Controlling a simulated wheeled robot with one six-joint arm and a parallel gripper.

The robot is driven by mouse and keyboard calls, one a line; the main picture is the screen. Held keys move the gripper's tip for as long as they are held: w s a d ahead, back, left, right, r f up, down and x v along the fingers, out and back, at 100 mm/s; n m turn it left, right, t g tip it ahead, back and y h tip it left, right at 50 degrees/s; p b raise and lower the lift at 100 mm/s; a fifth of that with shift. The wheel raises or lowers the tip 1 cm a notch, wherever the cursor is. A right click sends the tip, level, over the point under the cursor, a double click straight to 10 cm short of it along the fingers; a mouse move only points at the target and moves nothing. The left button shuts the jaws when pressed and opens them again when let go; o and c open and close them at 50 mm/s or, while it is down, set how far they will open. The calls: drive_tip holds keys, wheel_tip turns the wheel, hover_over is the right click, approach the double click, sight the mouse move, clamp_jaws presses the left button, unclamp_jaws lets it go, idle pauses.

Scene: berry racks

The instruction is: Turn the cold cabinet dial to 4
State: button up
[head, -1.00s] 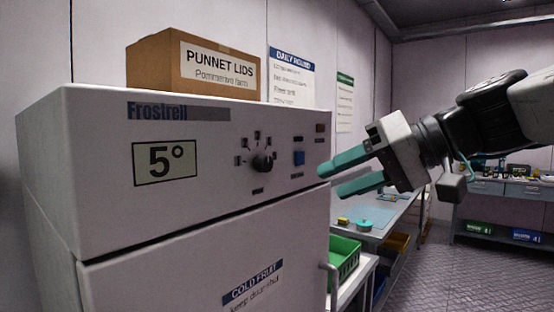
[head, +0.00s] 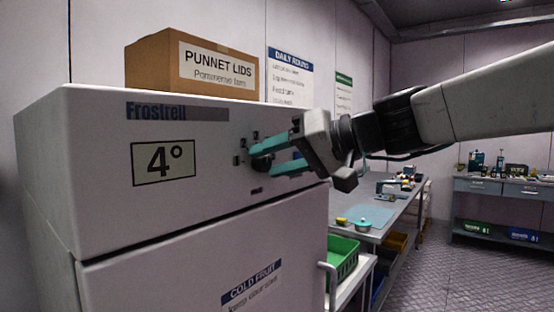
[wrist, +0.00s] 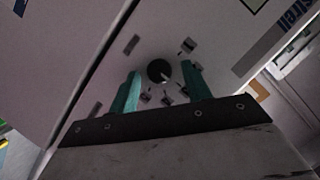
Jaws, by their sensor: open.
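The cold cabinet (head: 90,220) is a white box marked Frostrell. Its display (head: 164,161) reads 4°. The black round dial (head: 262,163) sits on the front panel, with small marks around it. My gripper (head: 263,154) is at the dial, its teal fingers reaching in from the right and partly covering it. In the wrist view the dial (wrist: 160,71) lies between the two fingers, with a gap showing on each side. The fingers are open. The blue switch right of the dial is hidden behind my gripper in the head view.
A cardboard box of punnet lids (head: 190,65) stands on the cabinet top. A green crate (head: 342,255) and a workbench (head: 395,218) stand to the right. The floor beyond is clear.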

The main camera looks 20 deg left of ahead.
drive_tip(key=shift+c, duration=0.2)
drive_tip(key=c, duration=0.9)
drive_tip(key=shift+c, duration=0.2)
drive_tip(key=m, duration=0.1)
drive_tip(key=m+g+y, duration=0.1)
drive_tip(key=shift+w+f+m, duration=0.1)
drive_tip(key=shift+f+m, duration=0.1)
drive_tip(key=shift+m, duration=0.1)
drive_tip(key=shift+d+f+m+g+y, duration=0.1)
drive_tip(key=shift+m+g+y, duration=0.25)
drive_tip(key=shift+m, duration=0.5)
drive_tip(key=shift+f+m+g+y, duration=0.15)
drive_tip(key=shift+m+y, duration=0.3)
drive_tip(key=shift+m, duration=0.4)
drive_tip(key=o, duration=1)
drive_tip(key=shift+r, duration=0.1)
